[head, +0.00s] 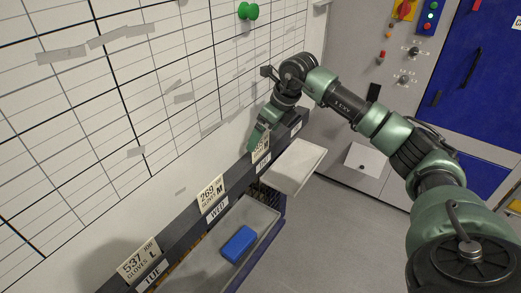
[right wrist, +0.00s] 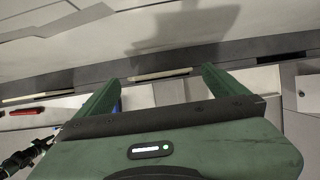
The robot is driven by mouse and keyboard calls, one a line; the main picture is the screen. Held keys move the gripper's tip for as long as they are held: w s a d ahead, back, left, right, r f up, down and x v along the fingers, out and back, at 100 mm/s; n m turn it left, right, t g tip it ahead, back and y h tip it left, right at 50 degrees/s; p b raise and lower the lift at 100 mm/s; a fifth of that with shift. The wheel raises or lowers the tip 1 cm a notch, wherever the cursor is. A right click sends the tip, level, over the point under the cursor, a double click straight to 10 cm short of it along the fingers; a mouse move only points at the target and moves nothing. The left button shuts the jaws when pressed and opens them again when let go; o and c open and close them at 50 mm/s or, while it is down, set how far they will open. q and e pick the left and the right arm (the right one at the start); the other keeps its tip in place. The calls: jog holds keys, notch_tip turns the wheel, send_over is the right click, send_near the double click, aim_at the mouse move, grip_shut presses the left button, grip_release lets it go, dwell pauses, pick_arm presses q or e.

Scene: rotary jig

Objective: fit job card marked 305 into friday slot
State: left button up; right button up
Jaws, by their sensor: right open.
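A pale job card (head: 260,150) stands in the dark rail above a day label, mostly covered by my right gripper, so its number cannot be read. My right gripper (head: 258,139) is open just above it. In the right wrist view the open fingers (right wrist: 160,80) stand on either side of the card's thin edge (right wrist: 160,75), with gaps to it. A small label (head: 296,127) at the rail's far right end has no card above it; its text is too small to read. My left gripper is out of view.
Card 269 (head: 211,192) stands above the WED label and card 537 (head: 139,262) above TUE. Grey trays lie below the rail, one (head: 205,255) holding a blue block (head: 238,244). A gridded whiteboard (head: 90,120) rises behind. A control cabinet (head: 350,60) stands at the right.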

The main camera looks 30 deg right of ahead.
aim_at(261, 141)
jog(key=p+x, duration=0.1)
jog(key=x, duration=0.3)
jog(key=shift+f, duration=0.1)
jog(key=c, duration=1.3)
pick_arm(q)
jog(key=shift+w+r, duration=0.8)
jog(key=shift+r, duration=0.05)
